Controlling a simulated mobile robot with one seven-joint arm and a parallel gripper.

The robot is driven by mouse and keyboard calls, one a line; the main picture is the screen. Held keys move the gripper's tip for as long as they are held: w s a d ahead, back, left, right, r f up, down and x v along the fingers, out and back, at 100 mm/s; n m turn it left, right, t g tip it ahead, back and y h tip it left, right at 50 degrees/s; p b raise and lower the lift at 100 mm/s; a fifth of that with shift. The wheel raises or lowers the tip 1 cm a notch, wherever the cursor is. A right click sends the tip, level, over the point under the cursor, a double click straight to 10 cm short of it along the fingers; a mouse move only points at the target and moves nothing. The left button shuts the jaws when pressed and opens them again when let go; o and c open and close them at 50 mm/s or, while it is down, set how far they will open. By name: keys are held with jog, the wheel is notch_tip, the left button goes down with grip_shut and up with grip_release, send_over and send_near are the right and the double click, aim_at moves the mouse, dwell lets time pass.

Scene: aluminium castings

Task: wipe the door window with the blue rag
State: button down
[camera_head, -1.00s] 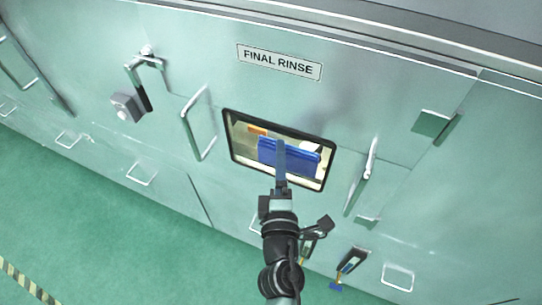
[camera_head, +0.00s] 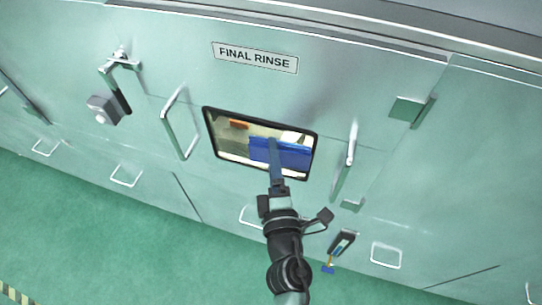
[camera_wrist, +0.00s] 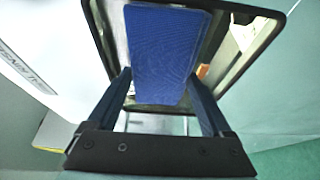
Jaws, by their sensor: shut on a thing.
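My gripper (camera_head: 273,150) is shut on the blue rag (camera_head: 292,153), a flat blue piece spread across the front of the door window. The rag also fills the middle of the wrist view (camera_wrist: 168,50), between the two fingers. The door window (camera_head: 228,152) is a black-framed pane in the pale metal door. The rag covers its lower right part, while its left side and upper strip show clear. In the wrist view the black frame (camera_wrist: 262,42) surrounds the rag. I cannot tell how firmly the rag touches the glass.
A metal bar handle (camera_head: 178,125) stands out left of the window and another handle (camera_head: 346,160) to its right. A latch (camera_head: 108,105) juts out farther left. A "FINAL RINSE" label (camera_head: 255,58) is above. Green floor (camera_head: 110,245) lies open at lower left.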

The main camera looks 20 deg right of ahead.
jog(key=shift+h, duration=0.3)
jog(key=b+v, duration=0.1)
jog(key=v, duration=0.1)
jog(key=b+v, duration=0.1)
jog(key=v, duration=0.2)
jog(key=shift+s+a+r, duration=0.1)
jog(key=shift+s+a, duration=0.1)
jog(key=shift+a, duration=0.1)
jog(key=shift+s+a+b, duration=0.9)
jog(key=shift+s+b, duration=0.15)
jog(key=shift+s, duration=0.1)
